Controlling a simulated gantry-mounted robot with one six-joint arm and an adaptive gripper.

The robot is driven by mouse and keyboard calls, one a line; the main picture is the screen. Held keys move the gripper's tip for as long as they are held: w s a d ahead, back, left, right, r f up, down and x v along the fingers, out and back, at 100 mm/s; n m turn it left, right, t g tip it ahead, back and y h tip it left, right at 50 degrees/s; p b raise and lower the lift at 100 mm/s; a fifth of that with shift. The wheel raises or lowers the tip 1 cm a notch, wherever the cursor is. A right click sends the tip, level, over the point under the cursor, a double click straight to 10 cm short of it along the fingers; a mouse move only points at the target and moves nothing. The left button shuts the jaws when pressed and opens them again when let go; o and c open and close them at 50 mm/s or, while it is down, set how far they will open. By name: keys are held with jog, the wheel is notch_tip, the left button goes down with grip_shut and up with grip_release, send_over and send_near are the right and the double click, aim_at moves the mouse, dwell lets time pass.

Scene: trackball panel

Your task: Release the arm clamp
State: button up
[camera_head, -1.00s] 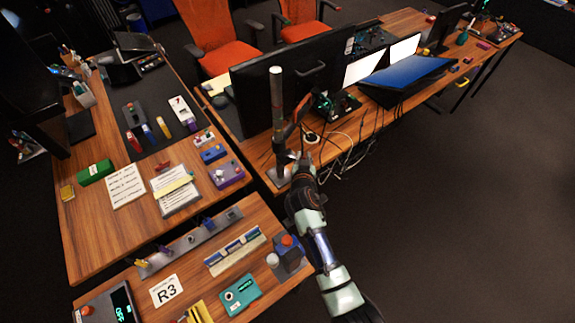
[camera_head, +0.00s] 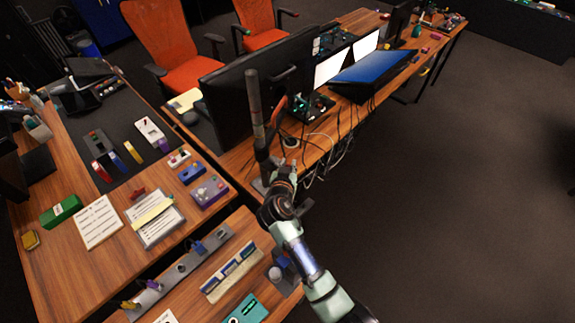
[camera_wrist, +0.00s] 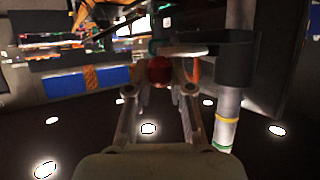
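A pole (camera_head: 254,105) stands upright at the edge of the long desk, beside the large monitor. In the wrist view the pole (camera_wrist: 228,118) is pale with yellow and green bands, and a dark collar (camera_wrist: 222,62) surrounds it. A round red knob (camera_wrist: 159,69) shows just beyond my gripper (camera_wrist: 160,84), centred between its fingertips. The fingers are apart; I see no clear contact with the knob. The clamp's details are dark and partly hidden. In the head view my arm reaches close to the pole's lower part, and the fingers are not clear.
The large monitor (camera_head: 262,90) stands close behind the pole, and loose cables (camera_head: 335,155) hang at the desk edge. A panel strip with several small switches (camera_head: 181,268) lies on the near desk. Open floor (camera_head: 450,200) is at right.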

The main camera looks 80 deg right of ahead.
jog(key=shift+o, duration=0.8)
